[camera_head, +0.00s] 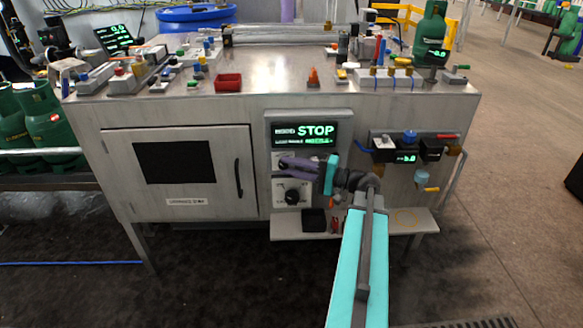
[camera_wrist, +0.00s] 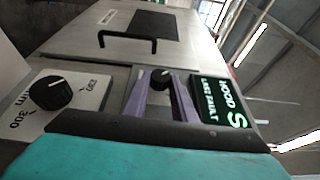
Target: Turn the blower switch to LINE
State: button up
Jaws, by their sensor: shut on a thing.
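The blower switch appears to be the small black knob (camera_wrist: 159,75) on a grey plate in the wrist view, between a lit display and a larger dial. My gripper (camera_wrist: 160,86) has its two purple fingers shut on this knob, one on each side. In the head view my gripper (camera_head: 283,163) reaches the control panel from the right, just below the display, and hides the switch. A pale mark shows on the knob, but its position labels cannot be read. The green display (camera_head: 304,133) reads STOP in large letters.
A larger black dial (camera_head: 292,195) sits just below the gripper, with numbers around it in the wrist view (camera_wrist: 50,91). A door with a dark handle (camera_head: 238,178) is left of the panel. A small shelf (camera_head: 290,233) juts out below, holding a black box (camera_head: 314,220).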

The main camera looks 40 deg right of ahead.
jog(key=shift+f, duration=0.15)
jog(key=shift+w+a+f+m+t+y+b, duration=0.1)
jog(key=shift+f+m+t+y+b, duration=0.15)
jog(key=shift+m+t+b, duration=0.95)
jog(key=shift+w+a+f+m+t+y+b, duration=0.25)
jog(key=shift+m+t+b, duration=0.35)
jog(key=shift+t+b, duration=0.7)
jog(key=shift+s+f+m+t+y+b, duration=0.15)
jog(key=shift+f+m+t+b, duration=0.15)
jog(key=shift+m+t+b, duration=0.95)
jog(key=shift+t+h+p, duration=0.25)
jog(key=shift+t+p, duration=0.1)
jog(key=shift+t, duration=0.2)
jog(key=o, duration=1)
jog(key=shift+o, duration=0.2)
jog(key=shift+d, duration=0.1)
